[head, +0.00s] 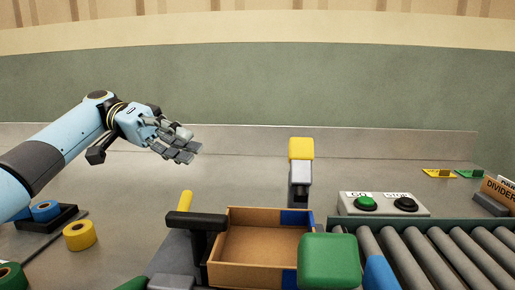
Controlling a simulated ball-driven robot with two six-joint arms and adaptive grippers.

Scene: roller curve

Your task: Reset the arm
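My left arm (65,145), light blue and dark grey, comes in from the left and is held above the grey worktop. My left gripper (180,146), with grey jointed fingers, is in the air at left of centre, pointing right, and nothing shows in it. The fingers overlap in this view, so I cannot tell whether it is open or shut. My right arm and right gripper are not in view.
A cardboard tray (245,276) with blue patches stands at front centre, a green block (328,262) at its right. A roller conveyor (440,258) and a GO/STOP button box (384,204) are at right. Tape rolls (80,236) lie at left. A yellow-topped post (301,149) stands behind the tray.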

